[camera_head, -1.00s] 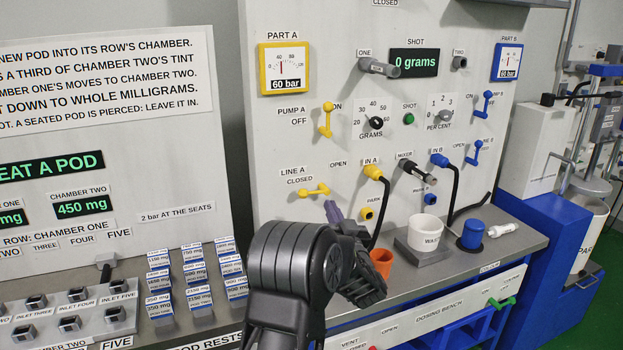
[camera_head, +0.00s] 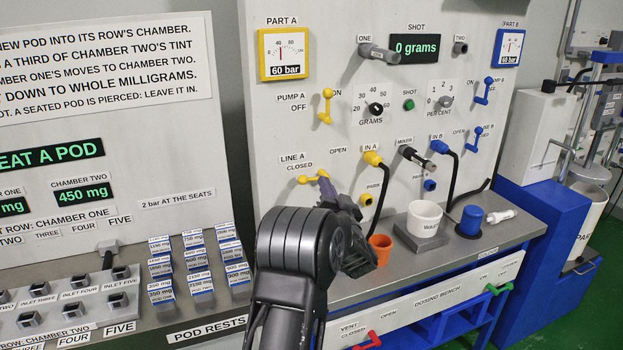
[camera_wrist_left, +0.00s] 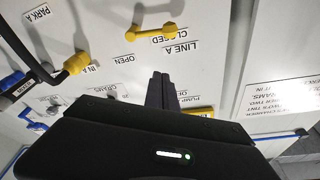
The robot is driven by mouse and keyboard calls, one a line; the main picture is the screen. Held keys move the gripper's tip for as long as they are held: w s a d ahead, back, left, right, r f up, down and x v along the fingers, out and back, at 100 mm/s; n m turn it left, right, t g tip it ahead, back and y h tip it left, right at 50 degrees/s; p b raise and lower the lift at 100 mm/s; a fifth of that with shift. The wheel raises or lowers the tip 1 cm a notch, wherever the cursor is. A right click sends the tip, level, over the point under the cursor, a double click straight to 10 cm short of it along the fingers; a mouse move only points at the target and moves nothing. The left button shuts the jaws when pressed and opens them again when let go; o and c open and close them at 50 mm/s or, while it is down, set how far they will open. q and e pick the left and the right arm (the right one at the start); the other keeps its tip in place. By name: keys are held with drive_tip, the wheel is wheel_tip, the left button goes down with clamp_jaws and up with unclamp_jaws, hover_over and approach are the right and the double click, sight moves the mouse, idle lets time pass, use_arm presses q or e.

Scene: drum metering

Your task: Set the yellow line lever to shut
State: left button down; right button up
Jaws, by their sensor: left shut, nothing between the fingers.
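The yellow line A lever (camera_head: 311,179) is on the upright panel, under the LINE A and CLOSED labels. It lies roughly level, and an OPEN label is up to its right. It also shows in the left wrist view (camera_wrist_left: 150,33), with the CLOSED label beside one end. My left gripper (camera_head: 325,183) is shut and empty. In the head view its fingertips overlap the lever's right end. In the wrist view the fingertips (camera_wrist_left: 160,78) are apart from the lever, pointing toward the panel below it. My right gripper is not in view.
The yellow IN A fitting (camera_head: 372,159) with its black hose is right of the lever. The yellow pump A lever (camera_head: 326,105) is above. An orange cup (camera_head: 380,249) and a white waste cup (camera_head: 424,218) stand on the bench below.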

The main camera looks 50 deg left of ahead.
sight(307, 180)
use_arm(q)
drive_tip(key=a, duration=0.2)
drive_tip(key=w+a+f+p, duration=0.1)
drive_tip(key=a, duration=0.2)
drive_tip(key=a+p, duration=0.1)
drive_tip(key=a, duration=0.1)
drive_tip(key=shift+w+a+f, duration=0.15)
drive_tip(key=shift+w+f, duration=0.05)
drive_tip(key=shift+f, duration=0.3)
drive_tip(key=f+b, duration=0.1)
drive_tip(key=n+b, duration=0.1)
drive_tip(key=b, duration=0.1)
drive_tip(key=shift+s+a+f, duration=0.15)
drive_tip(key=shift+a+f, duration=0.05)
drive_tip(key=shift+f, duration=0.15)
drive_tip(key=shift+s+n+b, duration=0.1)
drive_tip(key=shift+n+b, duration=0.3)
drive_tip(key=shift+b, duration=0.15)
